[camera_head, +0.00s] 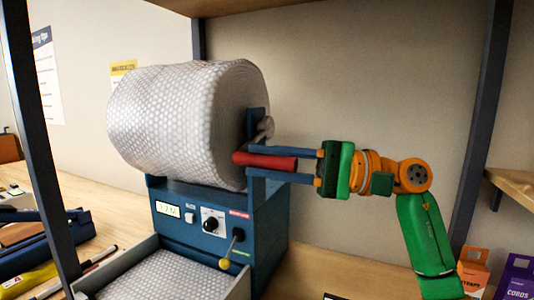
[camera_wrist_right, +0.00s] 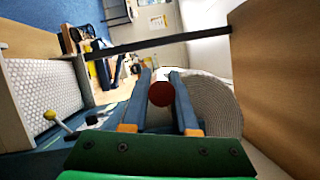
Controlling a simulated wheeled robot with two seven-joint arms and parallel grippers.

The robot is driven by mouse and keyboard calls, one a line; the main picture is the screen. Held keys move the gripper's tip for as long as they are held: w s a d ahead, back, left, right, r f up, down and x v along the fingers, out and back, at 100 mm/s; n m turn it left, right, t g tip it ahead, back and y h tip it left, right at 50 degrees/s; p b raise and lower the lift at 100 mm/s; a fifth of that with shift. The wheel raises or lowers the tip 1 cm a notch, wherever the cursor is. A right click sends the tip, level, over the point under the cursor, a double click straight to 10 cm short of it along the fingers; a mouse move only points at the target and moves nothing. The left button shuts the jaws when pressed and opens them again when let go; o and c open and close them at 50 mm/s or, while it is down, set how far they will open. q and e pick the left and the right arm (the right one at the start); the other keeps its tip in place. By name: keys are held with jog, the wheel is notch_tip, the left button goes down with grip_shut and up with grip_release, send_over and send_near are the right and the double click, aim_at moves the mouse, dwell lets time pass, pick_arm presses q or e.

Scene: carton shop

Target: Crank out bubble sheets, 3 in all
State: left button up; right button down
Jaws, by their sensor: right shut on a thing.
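A big roll of bubble wrap (camera_head: 170,115) sits on a blue dispenser machine (camera_head: 185,240). A red crank handle (camera_head: 265,161) sticks out at the roll's right side, joined to a grey crank arm (camera_head: 265,130). My right gripper (camera_head: 285,163) is shut on the red handle. In the right wrist view the handle's round end (camera_wrist_right: 160,94) shows between the two blue fingers. Bubble wrap (camera_head: 165,276) lies in the tray in front of the machine; it also shows in the right wrist view (camera_wrist_right: 48,85). My left gripper is not in view.
The machine front has a lit display (camera_head: 168,209), a dark knob (camera_head: 212,221) and a lever with a yellow ball (camera_head: 225,264). Dark posts stand left and right. Small orange (camera_head: 473,273) and purple (camera_head: 516,278) boxes stand at lower right. Blue equipment lies at lower left.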

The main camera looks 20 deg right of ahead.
jog(key=shift+f, duration=0.5)
